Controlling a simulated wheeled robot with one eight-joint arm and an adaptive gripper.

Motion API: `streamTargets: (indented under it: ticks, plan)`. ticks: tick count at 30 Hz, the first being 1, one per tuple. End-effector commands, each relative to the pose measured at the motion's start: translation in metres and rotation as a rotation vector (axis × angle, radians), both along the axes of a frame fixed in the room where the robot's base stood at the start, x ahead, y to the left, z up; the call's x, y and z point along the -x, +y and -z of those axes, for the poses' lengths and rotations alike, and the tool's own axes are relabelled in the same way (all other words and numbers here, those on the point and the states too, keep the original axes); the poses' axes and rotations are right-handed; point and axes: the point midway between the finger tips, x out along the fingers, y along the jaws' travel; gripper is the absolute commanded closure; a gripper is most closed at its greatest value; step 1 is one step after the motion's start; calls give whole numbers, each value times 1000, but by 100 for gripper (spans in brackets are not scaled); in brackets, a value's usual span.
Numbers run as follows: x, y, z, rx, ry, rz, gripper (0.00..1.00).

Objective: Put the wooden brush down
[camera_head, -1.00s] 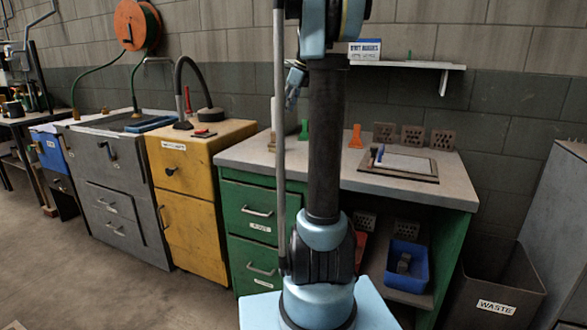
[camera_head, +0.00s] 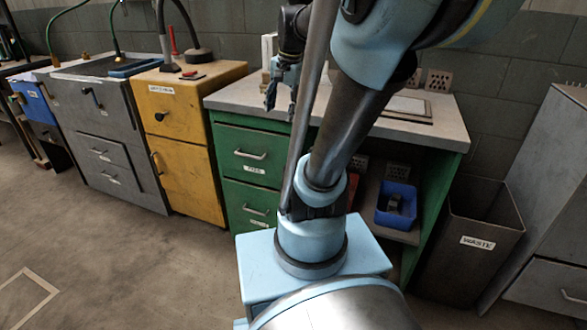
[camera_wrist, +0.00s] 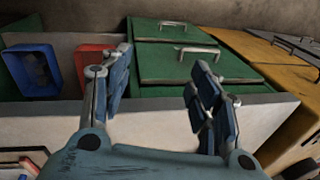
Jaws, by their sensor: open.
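I cannot make out a wooden brush in either view. My gripper (camera_head: 280,98) is over the left front part of the workbench top (camera_head: 238,94) in the head view. In the wrist view, my gripper (camera_wrist: 162,75) has its two fingers spread wide, with nothing between them. A pale upright thing (camera_head: 267,50) stands at the back left of the bench, partly behind my arm; I cannot tell what it is. My arm hides much of the bench top.
The bench has green drawers (camera_head: 250,150) and a shelf with a blue bin (camera_head: 396,205) and a red bin (camera_wrist: 95,67). A framed tray (camera_head: 405,108) lies on its right. A yellow cabinet (camera_head: 185,130) stands left, a waste bin (camera_head: 480,240) right.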

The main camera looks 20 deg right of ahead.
Motion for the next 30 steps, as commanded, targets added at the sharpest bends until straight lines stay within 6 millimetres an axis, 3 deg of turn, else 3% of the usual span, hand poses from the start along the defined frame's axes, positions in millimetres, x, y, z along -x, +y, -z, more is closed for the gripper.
streamTargets:
  ticks: [3,9,15,20,30]
  plan:
    - [37,1,33,60,-22,-171,44]
    - [88,-2,88,160,-49,-462,44]
    - [121,-6,130,232,-61,-671,44]
    - [130,-7,143,256,-63,-740,44]
    - [130,-8,143,258,-62,-744,44]
